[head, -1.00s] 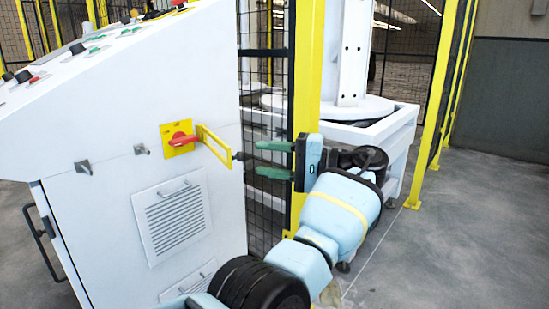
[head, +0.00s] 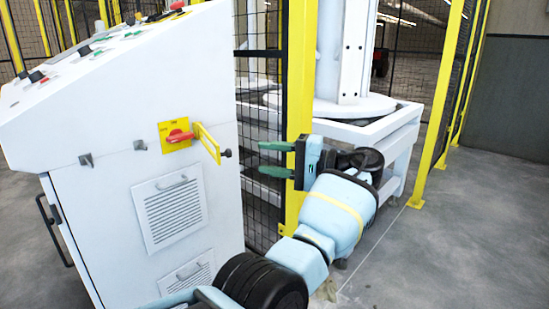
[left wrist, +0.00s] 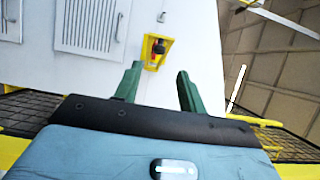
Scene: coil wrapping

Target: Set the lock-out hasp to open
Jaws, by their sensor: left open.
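The lock-out hasp (head: 207,143) is a yellow bar-shaped frame on the white cabinet's side. It stands out to the right from beside a red rotary handle (head: 179,136) on a yellow plate, with a dark knob (head: 227,153) at its outer end. My left gripper (head: 262,158) has green fingers, open and empty, pointing at the knob with a clear gap to it. In the left wrist view the hasp (left wrist: 147,58) is seen nearly end-on, beyond and between the open fingers (left wrist: 159,72). My right gripper is not in view.
The white cabinet (head: 105,160) has louvred vents and a sloped panel of buttons. A yellow post (head: 300,80) and black mesh fence stand close behind my left gripper. A white turntable machine (head: 370,120) is beyond. Grey floor is clear at the right.

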